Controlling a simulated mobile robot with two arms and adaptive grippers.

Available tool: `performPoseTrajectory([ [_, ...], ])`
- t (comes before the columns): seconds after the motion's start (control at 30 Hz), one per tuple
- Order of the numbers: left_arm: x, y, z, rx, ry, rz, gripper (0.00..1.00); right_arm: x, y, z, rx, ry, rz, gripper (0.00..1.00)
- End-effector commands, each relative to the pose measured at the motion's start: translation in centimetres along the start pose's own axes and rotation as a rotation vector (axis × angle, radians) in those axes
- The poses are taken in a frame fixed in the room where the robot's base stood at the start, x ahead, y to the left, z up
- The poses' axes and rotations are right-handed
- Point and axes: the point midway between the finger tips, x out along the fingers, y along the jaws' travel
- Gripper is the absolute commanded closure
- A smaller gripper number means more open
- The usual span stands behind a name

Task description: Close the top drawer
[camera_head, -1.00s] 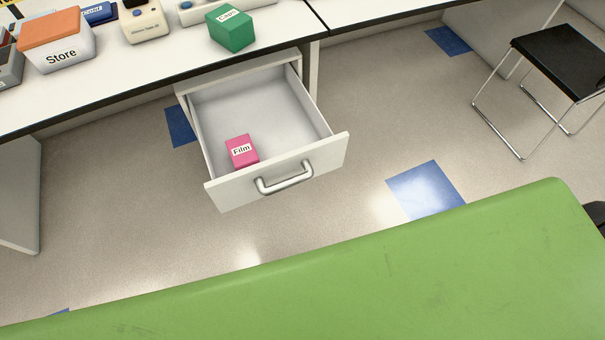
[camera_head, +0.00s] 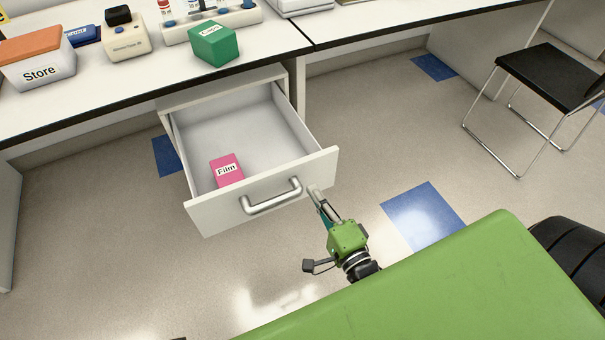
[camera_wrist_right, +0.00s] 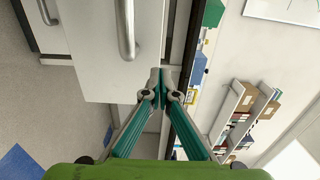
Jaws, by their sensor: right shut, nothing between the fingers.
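The top drawer (camera_head: 262,192) stands pulled out from under the white bench, with a curved metal handle (camera_head: 271,196) on its front. A pink box labelled Film (camera_head: 227,169) stands inside it. My right gripper (camera_head: 314,192) is shut and empty, with its fingertips close to the right end of the drawer front; I cannot tell whether they touch it. The right wrist view shows the shut fingertips (camera_wrist_right: 162,75) beside the drawer front (camera_wrist_right: 95,70), with the handle (camera_wrist_right: 126,28) farther along it. My left gripper is not in view.
On the bench (camera_head: 100,93) stand a green box (camera_head: 213,43), a Store box (camera_head: 38,62) and a small device (camera_head: 124,38). The floor before the drawer is clear.

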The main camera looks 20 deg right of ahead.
Motion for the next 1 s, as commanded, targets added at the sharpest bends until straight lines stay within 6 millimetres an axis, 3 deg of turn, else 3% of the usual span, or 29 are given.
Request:
performPoseTrajectory([
  [0.2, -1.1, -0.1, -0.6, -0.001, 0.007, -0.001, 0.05, 4.4, 0.0, 0.0, -0.001, 0.001, -0.002, 1.00],
  [0.4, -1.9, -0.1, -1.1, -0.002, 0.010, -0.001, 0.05, 6.5, 0.1, 0.0, -0.002, 0.000, 0.000, 1.00],
  [1.0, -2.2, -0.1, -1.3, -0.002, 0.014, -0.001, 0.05, 7.2, 0.0, 0.0, -0.002, 0.000, 0.001, 1.00],
])
